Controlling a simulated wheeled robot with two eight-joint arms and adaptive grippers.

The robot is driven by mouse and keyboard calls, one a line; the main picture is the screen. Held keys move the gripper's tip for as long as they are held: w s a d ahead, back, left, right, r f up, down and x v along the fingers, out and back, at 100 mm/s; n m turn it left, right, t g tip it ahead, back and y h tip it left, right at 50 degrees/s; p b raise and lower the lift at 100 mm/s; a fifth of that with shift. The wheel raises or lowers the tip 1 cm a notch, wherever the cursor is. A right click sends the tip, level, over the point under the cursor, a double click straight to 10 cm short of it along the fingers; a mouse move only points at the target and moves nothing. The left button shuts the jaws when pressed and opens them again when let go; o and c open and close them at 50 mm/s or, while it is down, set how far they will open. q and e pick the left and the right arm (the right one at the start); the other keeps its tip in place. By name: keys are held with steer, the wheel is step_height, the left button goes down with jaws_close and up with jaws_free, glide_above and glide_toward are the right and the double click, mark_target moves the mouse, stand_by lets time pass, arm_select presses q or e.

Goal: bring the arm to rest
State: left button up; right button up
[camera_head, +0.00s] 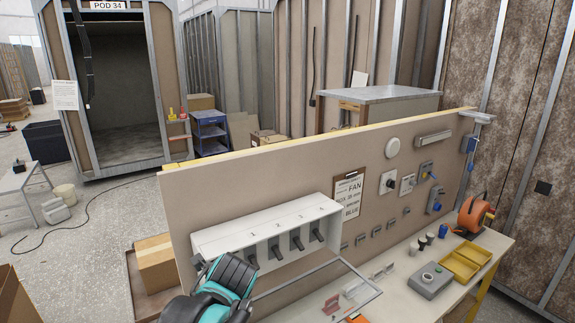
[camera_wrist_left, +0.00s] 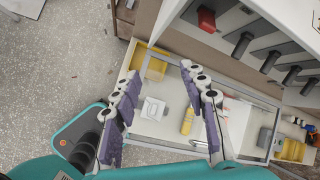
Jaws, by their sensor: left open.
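My left arm (camera_head: 232,279), teal and black, comes in low in the head view in front of the white box on the panel. Its fingers are mostly hidden there. In the left wrist view my left gripper (camera_wrist_left: 161,88) is open, its two purple-padded fingers apart with nothing between them. Beyond them lies a bench top with a small white square fitting (camera_wrist_left: 153,108) and a yellow item (camera_wrist_left: 187,121). My right gripper is in neither view.
A white box with black levers (camera_head: 268,232) is on the upright panel (camera_head: 290,170), close to my left arm. The bench (camera_head: 400,295) holds a grey box (camera_head: 430,281), yellow trays (camera_head: 465,262) and an orange reel (camera_head: 474,213). Open floor (camera_head: 85,235) lies left.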

arm_select(q)
steer(key=s+f+n+h+b, duration=0.1)
steer(key=s+f+n+b, duration=0.4)
steer(key=f+n, duration=0.2)
steer(key=s+a+f+n+h+b, duration=0.1)
steer(key=s+f+n+b, duration=0.3)
steer(key=f+n, duration=0.3)
steer(key=s+f+n+t+h+b, duration=0.1)
steer(key=s+f+n+b, duration=0.4)
steer(key=f+n, duration=0.3)
step_height(320, 180, down, 4)
steer(key=shift+s+a+f+b, duration=0.2)
steer(key=shift+s+a+b, duration=0.15)
steer(key=shift+s, duration=0.25)
